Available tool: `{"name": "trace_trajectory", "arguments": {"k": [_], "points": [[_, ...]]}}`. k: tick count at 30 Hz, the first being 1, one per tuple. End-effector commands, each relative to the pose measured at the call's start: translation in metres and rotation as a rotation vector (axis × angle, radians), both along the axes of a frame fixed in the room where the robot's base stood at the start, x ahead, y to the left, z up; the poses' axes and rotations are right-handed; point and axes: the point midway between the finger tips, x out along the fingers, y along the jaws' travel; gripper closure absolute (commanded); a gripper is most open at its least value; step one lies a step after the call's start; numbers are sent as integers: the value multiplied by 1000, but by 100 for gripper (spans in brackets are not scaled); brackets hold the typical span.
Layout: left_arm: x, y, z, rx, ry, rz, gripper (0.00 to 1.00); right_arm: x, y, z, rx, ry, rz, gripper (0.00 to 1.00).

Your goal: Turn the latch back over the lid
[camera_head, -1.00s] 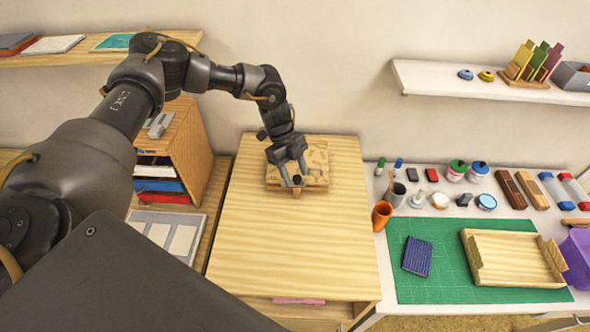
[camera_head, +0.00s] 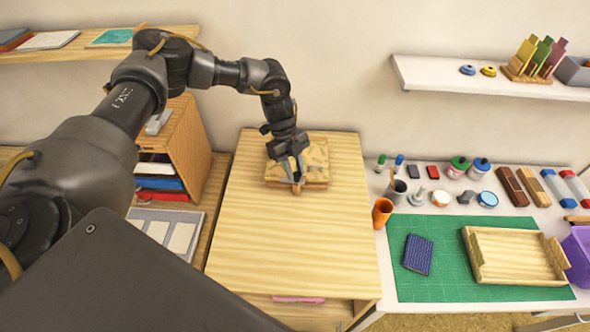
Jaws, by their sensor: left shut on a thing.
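A wooden box with a patterned lid (camera_head: 316,158) sits near the back of the wooden cabinet top (camera_head: 290,245). My left gripper (camera_head: 297,186) reaches down over the front edge of the box. Its fingers are shut on a small brown piece, the latch (camera_head: 296,188), at the front of the lid. The fingers hide most of the latch, and I cannot tell exactly how it is turned. The lid looks closed. My right gripper is not in view.
To the right, a white table holds a green cutting mat (camera_head: 420,285), a wooden tray (camera_head: 478,275), a dark blue pad (camera_head: 417,254), an orange cup (camera_head: 382,212) and several ink jars and stamps. A wooden organizer (camera_head: 185,150) stands at the left. The front of the cabinet top is clear.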

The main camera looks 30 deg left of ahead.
Motion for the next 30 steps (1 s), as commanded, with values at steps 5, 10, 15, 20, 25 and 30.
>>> {"name": "trace_trajectory", "arguments": {"k": [5,10,15,20,25,30], "points": [[2,-1,-4,1,0,-128,98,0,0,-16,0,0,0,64],[4,-3,-4,0,-2,-286,98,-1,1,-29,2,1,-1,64],[5,-4,-4,1,-2,-448,98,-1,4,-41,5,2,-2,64],[5,-5,-3,2,-1,-601,98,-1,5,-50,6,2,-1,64],[6,-6,-1,2,-1,-762,98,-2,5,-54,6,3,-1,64],[6,-7,0,2,-1,-924,98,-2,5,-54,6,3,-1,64]]}}
